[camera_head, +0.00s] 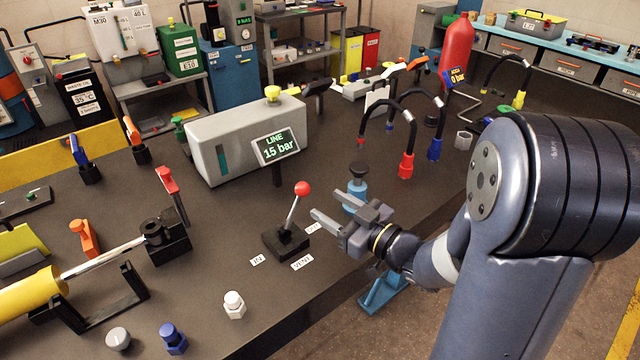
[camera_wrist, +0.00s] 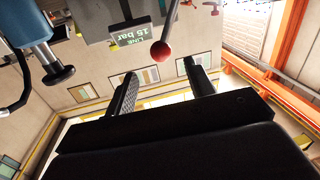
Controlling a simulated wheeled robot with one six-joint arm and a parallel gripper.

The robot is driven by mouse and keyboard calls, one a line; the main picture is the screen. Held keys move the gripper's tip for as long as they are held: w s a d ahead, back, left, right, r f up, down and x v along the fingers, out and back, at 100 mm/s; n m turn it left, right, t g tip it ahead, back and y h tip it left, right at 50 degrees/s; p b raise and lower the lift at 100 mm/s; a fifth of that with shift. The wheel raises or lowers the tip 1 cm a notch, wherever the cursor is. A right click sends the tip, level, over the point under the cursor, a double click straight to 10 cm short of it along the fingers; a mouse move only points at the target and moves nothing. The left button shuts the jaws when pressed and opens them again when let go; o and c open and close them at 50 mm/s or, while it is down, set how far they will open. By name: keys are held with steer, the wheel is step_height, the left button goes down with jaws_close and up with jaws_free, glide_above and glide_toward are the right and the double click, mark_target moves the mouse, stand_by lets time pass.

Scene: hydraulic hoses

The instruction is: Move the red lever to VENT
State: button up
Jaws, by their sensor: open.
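The red lever has a red ball knob (camera_head: 303,188) on a thin metal rod, rising from a black base (camera_head: 285,243) on the dark bench. The rod leans slightly right in the head view. A VENT label (camera_head: 302,262) lies in front of the base; two other small white labels lie left and right of it, hard to read. My gripper (camera_head: 336,200) is open and empty, to the right of the lever and apart from it. In the wrist view the red knob (camera_wrist: 160,51) shows beyond and between the open fingers (camera_wrist: 159,76).
A grey box with a display reading LINE 15 bar (camera_head: 278,147) stands behind the lever. A blue fitting with a black knob (camera_head: 357,187) stands close behind my gripper. A white hex fitting (camera_head: 234,305) is near the front edge. Hoses with red and blue ends (camera_head: 406,165) stand behind.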

mark_target(295, 207)
steer(key=p+x, duration=0.1)
steer(key=x, duration=0.9)
steer(key=shift+w+a, duration=0.25)
steer(key=shift+a, duration=0.1)
steer(key=shift+c, duration=0.5)
jaws_close()
